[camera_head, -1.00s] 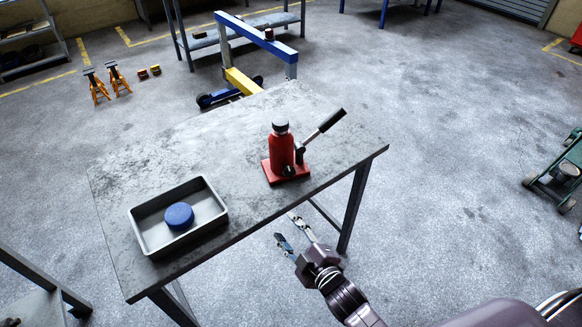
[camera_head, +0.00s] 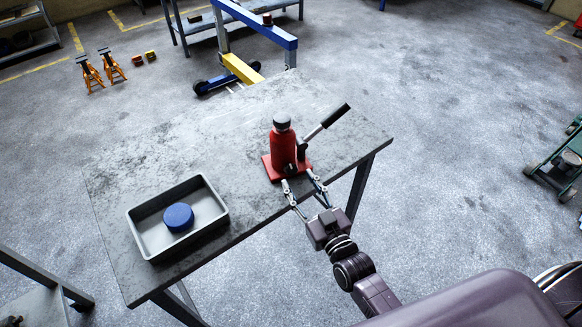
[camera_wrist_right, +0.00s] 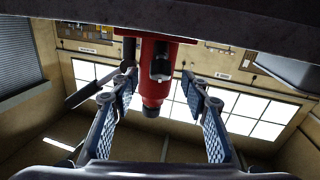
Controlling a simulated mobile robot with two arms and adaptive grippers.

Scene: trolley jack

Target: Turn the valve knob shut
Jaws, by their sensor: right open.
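The red bottle jack (camera_head: 282,148) stands upright on its red base plate on the grey table (camera_head: 240,115). Its black-gripped handle (camera_head: 333,116) slants up to the right. A small dark valve knob (camera_head: 289,169) sits low on the jack's near side. In the right wrist view, which is upside down, the knob (camera_wrist_right: 160,68) shows in front of the red jack (camera_wrist_right: 152,90). My right gripper (camera_head: 297,181) is open at the table's near edge, its fingers pointing at the knob. In the wrist view the fingers (camera_wrist_right: 160,84) stand apart on either side of the knob, with nothing between them gripped.
A grey tray (camera_head: 146,242) with a blue round object (camera_head: 179,216) lies left of the jack on the table. Beyond the table stand a blue and yellow hoist (camera_head: 240,68) and orange axle stands (camera_head: 90,75). The table's right part is clear.

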